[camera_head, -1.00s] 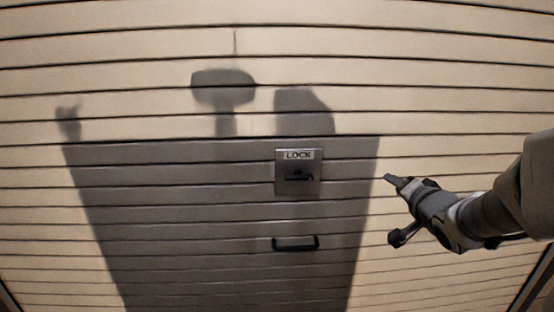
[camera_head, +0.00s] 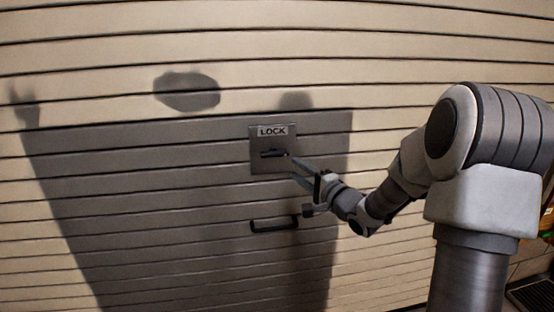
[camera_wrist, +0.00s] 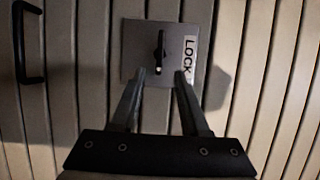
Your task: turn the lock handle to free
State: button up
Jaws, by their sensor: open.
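The lock plate (camera_head: 260,162) is a grey square with a "LOCK" label, fixed on the slatted door. Its dark lock handle (camera_head: 274,153) lies level across the plate in the head view. In the wrist view, which is turned sideways, the lock plate (camera_wrist: 135,62) and lock handle (camera_wrist: 160,52) lie just beyond the fingertips. My gripper (camera_head: 294,167) is at the lower right of the handle in the head view. In the wrist view my gripper (camera_wrist: 160,75) is open, its two fingers apart and the handle lined up with the gap. I see nothing between the fingers.
A black pull handle (camera_head: 274,225) is on the door below the lock plate; it also shows at the left of the wrist view (camera_wrist: 28,42). The slatted door (camera_head: 90,60) fills most of the background. A dark grate (camera_head: 532,293) lies at the lower right.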

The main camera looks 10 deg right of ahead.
aim_at(277, 156)
jog(key=b+x, duration=0.1)
jog(key=x, duration=0.9)
jog(key=shift+w, duration=0.3)
grip_shut()
